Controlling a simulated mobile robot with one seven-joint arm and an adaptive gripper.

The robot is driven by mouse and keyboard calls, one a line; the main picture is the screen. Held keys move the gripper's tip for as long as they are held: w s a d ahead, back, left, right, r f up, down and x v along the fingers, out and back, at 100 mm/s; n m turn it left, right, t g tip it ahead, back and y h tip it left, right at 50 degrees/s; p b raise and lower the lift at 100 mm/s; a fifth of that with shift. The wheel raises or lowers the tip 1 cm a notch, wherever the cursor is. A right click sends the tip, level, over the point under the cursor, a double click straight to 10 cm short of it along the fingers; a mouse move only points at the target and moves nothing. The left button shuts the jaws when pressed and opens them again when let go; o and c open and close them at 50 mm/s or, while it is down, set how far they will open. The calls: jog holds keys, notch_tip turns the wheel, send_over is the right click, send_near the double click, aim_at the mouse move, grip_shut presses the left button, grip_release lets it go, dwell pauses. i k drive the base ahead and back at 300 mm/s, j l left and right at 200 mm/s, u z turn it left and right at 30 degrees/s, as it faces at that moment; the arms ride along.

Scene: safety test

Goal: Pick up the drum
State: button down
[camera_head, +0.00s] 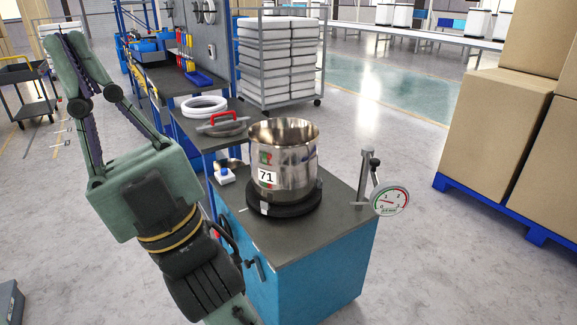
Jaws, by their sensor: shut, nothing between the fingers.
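The drum appears to be the shiny, open-topped metal cylinder (290,165) with a white "71" label on its side. It stands upright on a black round base (290,208) on the dark top of a blue cabinet. My gripper (72,42) is at the left, well apart from the drum. Its fingers point up and away from the drum, shut and empty. The inside bottom of the drum is hidden.
A post (363,172) and round dial gauge (389,199) stand right of the drum. Behind it, a bench holds white rings (204,105) and a red-handled disc (222,124). Stacked cardboard boxes (497,130) are at the right. Clear floor lies between cabinet and boxes.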

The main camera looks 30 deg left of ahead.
aim_at(283, 150)
jog(key=j+z, duration=0.2)
jog(key=z, duration=0.15)
jog(key=i+j+z, duration=0.1)
jog(key=j+z, duration=0.15)
jog(key=z, duration=0.15)
jog(key=k+j+z, duration=0.1)
jog(key=j+z, duration=0.3)
jog(key=j, duration=1.45)
jog(key=k+j+z, duration=0.1)
jog(key=j, duration=0.5)
jog(key=k+j, duration=0.1)
jog(key=j, duration=0.55)
jog(key=k+j+z, duration=0.1)
jog(key=j, duration=0.55)
jog(key=j+u, duration=0.15)
jog(key=j, duration=0.5)
jog(key=z, duration=0.15)
jog(key=i+l, duration=0.1)
